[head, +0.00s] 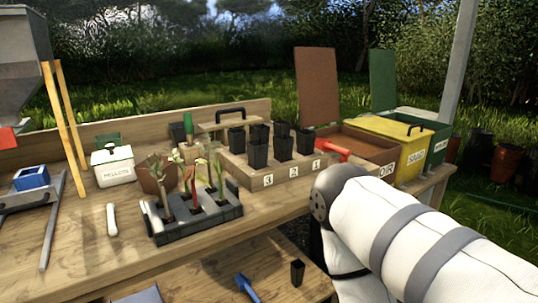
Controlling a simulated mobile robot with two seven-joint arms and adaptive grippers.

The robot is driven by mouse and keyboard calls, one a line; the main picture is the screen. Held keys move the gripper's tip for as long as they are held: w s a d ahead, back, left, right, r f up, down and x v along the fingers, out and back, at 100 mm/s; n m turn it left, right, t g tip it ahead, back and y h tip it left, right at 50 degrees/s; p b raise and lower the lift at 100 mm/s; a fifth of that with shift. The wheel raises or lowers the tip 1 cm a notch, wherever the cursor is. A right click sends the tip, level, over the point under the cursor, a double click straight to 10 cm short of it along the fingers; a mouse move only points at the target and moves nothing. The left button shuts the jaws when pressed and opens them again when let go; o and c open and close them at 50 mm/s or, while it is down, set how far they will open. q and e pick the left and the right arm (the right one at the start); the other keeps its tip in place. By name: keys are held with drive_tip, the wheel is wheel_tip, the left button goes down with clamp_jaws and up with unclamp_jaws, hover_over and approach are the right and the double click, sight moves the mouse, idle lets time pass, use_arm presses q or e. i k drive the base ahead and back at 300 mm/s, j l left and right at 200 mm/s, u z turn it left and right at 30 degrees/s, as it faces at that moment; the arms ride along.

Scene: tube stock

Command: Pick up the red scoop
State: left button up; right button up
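The red scoop (335,148) shows at the front left corner of the brown bin (384,158), right of the black pots. Its red handle reaches toward the bin's front; I cannot tell whether it rests in the bin or on its rim. My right arm comes in from the right and its bent part is in front of the bin, close below the scoop in the picture. The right gripper itself does not show. My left arm and gripper are not in view.
A wooden block (262,181) numbered 1 to 3 holds several black pots left of the scoop. A yellow bin (412,151) and a green bin (437,144) stand right. A grey tray (197,222) with plants is at centre. A lower shelf holds a blue tool (247,287).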

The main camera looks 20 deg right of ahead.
sight(325, 146)
drive_tip(key=l+u, duration=0.1)
drive_tip(key=l, duration=0.4)
drive_tip(key=l+u, duration=0.15)
drive_tip(key=l, duration=0.3)
drive_tip(key=k+l+u, duration=0.1)
drive_tip(key=l, duration=0.4)
drive_tip(key=k+l+u, duration=0.15)
drive_tip(key=l, duration=0.3)
